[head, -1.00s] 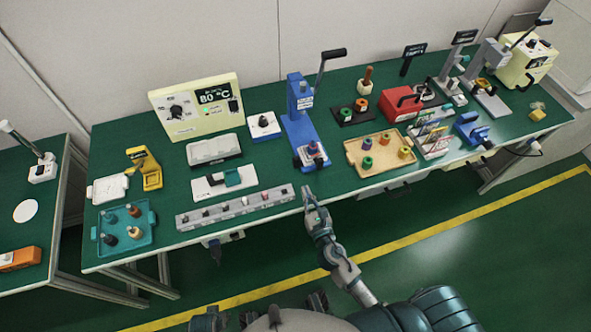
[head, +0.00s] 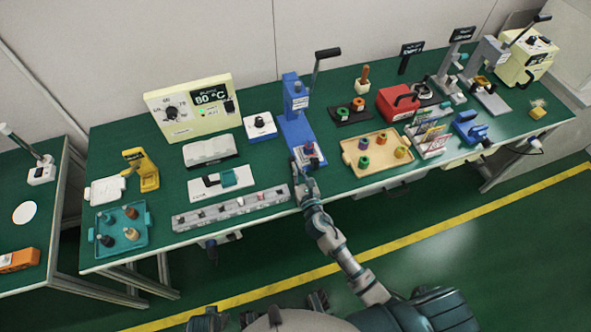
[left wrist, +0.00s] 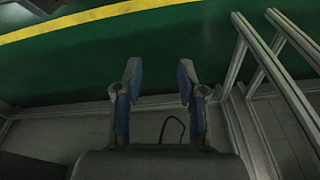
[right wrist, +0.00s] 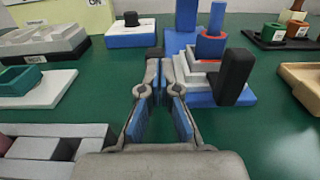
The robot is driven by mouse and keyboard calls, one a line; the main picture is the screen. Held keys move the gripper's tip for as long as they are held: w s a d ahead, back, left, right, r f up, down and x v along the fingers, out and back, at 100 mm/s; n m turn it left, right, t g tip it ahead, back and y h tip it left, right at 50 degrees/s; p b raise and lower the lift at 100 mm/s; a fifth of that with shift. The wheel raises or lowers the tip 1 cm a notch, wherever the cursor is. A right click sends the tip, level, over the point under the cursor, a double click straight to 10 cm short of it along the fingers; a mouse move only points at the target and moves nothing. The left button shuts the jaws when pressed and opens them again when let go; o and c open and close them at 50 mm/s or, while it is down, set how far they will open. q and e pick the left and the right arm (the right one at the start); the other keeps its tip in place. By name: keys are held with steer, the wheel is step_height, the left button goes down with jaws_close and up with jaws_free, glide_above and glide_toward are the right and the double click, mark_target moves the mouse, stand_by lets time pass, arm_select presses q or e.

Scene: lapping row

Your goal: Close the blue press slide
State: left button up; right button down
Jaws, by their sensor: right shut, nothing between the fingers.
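The blue press (head: 297,122) stands upright at the middle of the bench, its black-tipped lever raised. At its base is a grey stepped slide (right wrist: 190,72) carrying a blue cup with a red ring (right wrist: 211,45). A black upright handle (right wrist: 236,75) is at the slide's front right in the right wrist view. My right gripper (head: 297,163) is shut and empty, low at the front left of the press base. In the right wrist view its fingertips (right wrist: 159,58) are just left of the slide; contact cannot be told. My left gripper (left wrist: 160,78) is open and empty, above the floor.
A grey block strip (head: 235,207) lies left of my right gripper at the bench's front edge. A white-and-blue box with a black knob (head: 260,126) stands left of the press. A wooden tray with coloured spools (head: 352,146) is to its right.

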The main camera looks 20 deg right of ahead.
steer(key=w, duration=0.5)
steer(key=shift+w+a+f, duration=0.1)
steer(key=shift+w+f, duration=0.05)
steer(key=shift+w, duration=0.2)
steer(key=w, duration=0.1)
steer(key=w+a, duration=0.1)
steer(key=w, duration=0.1)
arm_select(q)
steer(key=shift+w+a+r, duration=0.25)
steer(key=shift+w+r, duration=0.05)
steer(key=shift+r, duration=0.2)
arm_select(e)
steer(key=shift+s, duration=0.1)
arm_select(q)
steer(key=shift+d, duration=0.1)
arm_select(e)
steer(key=shift+d, duration=0.15)
